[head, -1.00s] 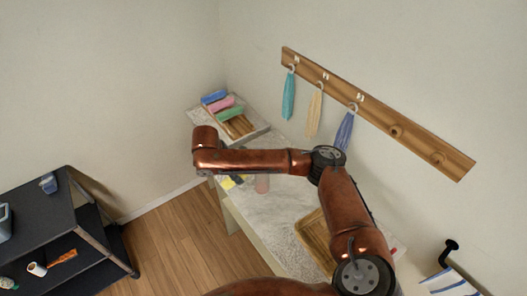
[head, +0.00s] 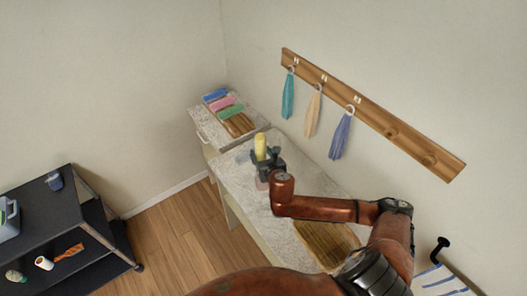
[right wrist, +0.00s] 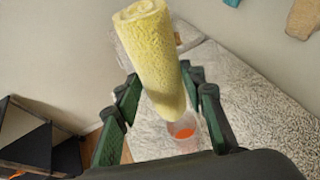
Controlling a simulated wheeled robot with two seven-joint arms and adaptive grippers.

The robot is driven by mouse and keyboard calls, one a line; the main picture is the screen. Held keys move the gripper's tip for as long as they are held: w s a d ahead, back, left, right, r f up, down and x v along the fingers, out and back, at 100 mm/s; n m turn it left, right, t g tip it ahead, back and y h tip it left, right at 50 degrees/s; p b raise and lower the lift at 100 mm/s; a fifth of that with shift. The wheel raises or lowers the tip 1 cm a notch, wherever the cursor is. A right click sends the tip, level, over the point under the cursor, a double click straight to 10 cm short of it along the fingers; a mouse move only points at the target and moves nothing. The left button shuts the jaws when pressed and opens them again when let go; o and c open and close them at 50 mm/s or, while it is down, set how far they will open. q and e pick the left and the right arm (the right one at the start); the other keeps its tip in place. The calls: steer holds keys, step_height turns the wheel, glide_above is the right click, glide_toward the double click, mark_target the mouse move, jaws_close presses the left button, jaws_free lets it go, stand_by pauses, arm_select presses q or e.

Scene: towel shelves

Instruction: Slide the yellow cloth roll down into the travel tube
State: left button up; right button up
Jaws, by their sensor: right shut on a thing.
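The yellow cloth roll (head: 261,146) stands upright in my right gripper (head: 268,159), above the counter. In the right wrist view the roll (right wrist: 150,55) sits between the two green-black fingers of the gripper (right wrist: 163,95), which is shut on it. The travel tube (head: 262,183), pinkish and see-through, stands on the counter just below the gripper, partly hidden by it. In the right wrist view the tube (right wrist: 183,131) shows orange-red inside, right by the roll's lower end. I cannot tell whether that end is inside its mouth. My left gripper is not in view.
A wooden tray (head: 325,243) lies on the counter (head: 232,172) near my arm. A hook rail (head: 375,118) with hanging cloths is on the wall. A dark shelf cart (head: 50,215) stands left.

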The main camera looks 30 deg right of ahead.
steer(key=shift+s+d+r+n+t+y, duration=0.15)
steer(key=shift+d+n+t+y, duration=0.15)
steer(key=shift+d+t, duration=0.15)
step_height(320, 180, down, 6)
steer(key=b, duration=0.6)
steer(key=shift+r, duration=0.1)
step_height(320, 180, down, 6)
steer(key=b, duration=0.2)
steer(key=shift+f, duration=0.25)
stand_by(0.3)
steer(key=o, duration=1.2)
steer(key=shift+o, duration=0.2)
steer(key=shift+s, duration=0.1)
steer(key=v, duration=1.1)
steer(key=shift+s+a+r, duration=0.2)
steer(key=shift+s+r, duration=0.05)
steer(key=shift+s, duration=0.05)
